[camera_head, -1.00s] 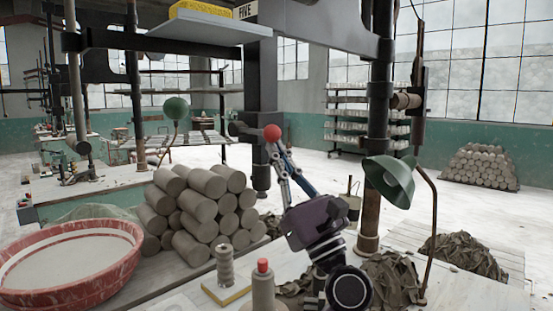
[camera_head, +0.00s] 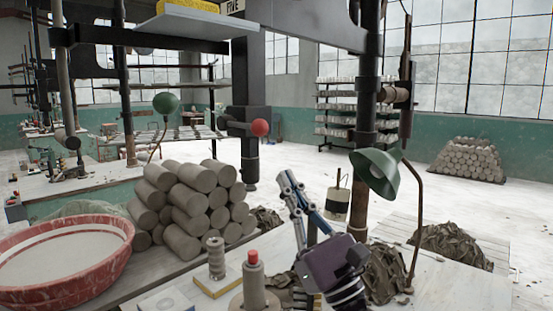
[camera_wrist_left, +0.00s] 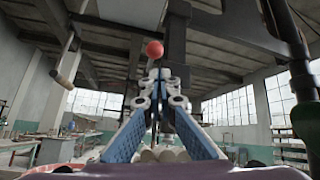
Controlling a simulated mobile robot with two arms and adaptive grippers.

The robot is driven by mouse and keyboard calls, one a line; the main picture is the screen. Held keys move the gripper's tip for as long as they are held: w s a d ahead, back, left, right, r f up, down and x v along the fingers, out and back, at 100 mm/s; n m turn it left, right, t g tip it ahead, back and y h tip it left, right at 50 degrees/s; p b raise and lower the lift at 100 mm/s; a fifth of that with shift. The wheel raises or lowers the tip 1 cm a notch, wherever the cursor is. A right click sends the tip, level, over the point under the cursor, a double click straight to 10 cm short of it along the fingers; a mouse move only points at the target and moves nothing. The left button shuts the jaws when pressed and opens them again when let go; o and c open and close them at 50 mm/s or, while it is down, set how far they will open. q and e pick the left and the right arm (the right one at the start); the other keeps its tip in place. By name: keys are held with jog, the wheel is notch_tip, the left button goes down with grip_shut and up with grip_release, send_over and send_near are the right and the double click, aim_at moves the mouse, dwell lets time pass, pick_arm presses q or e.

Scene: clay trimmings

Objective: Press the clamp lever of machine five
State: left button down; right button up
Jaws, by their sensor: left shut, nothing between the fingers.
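The press with the FIVE sign (camera_head: 232,5) stands at the centre in the head view. A red ball knob (camera_head: 260,127), apparently the clamp lever's end, sits beside its dark vertical column (camera_head: 246,75). My left gripper (camera_head: 285,178) is shut and empty, below and slightly right of the knob, with a visible gap in the picture. In the left wrist view, the red knob (camera_wrist_left: 153,49) shows just above the closed fingertips (camera_wrist_left: 158,75). The lever's rod is mostly hidden behind the knob. My right gripper is not in view.
Stacked clay cylinders (camera_head: 192,205), a red basin (camera_head: 60,265) and a red-capped bottle (camera_head: 254,283) stand on the bench. A green lamp (camera_head: 375,174) and the dark post (camera_head: 366,110) rise right of my gripper. Clay trimmings (camera_head: 388,275) lie nearby.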

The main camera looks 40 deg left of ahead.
pick_arm(q)
jog(key=shift+s+d+f, duration=0.1)
jog(key=shift+d+f, duration=0.25)
jog(key=shift+f, duration=0.3)
jog(key=shift+d+f, duration=0.35)
jog(key=shift+f, duration=0.25)
jog(key=shift+a, duration=0.1)
jog(key=shift+r, duration=0.1)
